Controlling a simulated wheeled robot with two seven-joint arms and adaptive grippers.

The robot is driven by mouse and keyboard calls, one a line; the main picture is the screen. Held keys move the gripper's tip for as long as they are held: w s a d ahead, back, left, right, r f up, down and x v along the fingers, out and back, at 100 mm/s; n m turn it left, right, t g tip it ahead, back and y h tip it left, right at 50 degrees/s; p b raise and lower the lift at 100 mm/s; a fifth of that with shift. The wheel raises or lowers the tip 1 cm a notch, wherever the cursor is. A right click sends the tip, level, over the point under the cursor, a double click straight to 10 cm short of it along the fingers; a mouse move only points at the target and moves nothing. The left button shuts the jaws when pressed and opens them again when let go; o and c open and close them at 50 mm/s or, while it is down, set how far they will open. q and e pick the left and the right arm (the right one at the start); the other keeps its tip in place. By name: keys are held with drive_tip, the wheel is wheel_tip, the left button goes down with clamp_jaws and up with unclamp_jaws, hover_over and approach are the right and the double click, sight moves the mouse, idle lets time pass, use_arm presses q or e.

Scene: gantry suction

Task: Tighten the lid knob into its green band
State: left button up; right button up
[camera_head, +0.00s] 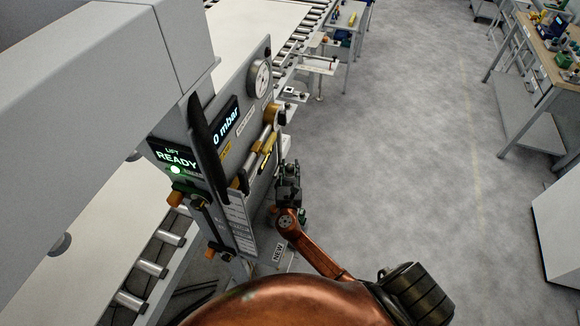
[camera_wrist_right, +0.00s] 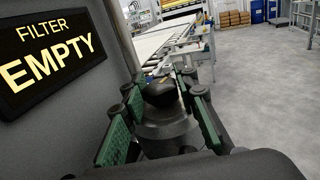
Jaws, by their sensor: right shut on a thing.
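My right gripper (camera_head: 288,182) is at the right edge of the control panel, low beside the gauges and valves. In the right wrist view its green-padded fingers (camera_wrist_right: 160,92) stand on both sides of a dark rounded knob (camera_wrist_right: 160,96), which I take for the lid knob. The gripper is shut on it. The knob sits above a grey round body (camera_wrist_right: 166,128). The head view hides the knob behind my gripper and the panel edge. I cannot make out the green band or a pointer on the knob. My left gripper is in neither view.
A lit sign (camera_wrist_right: 50,58) reads FILTER EMPTY, close to the left of the gripper. The panel has a round gauge (camera_head: 260,78), a 0 mbar display (camera_head: 227,121) and a LIFT READY display (camera_head: 174,156). Roller conveyors run behind. The floor (camera_head: 400,140) at right is clear.

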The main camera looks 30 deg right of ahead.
drive_tip(key=o, duration=1.2)
drive_tip(key=v, duration=1.2)
drive_tip(key=shift+d, duration=0.1)
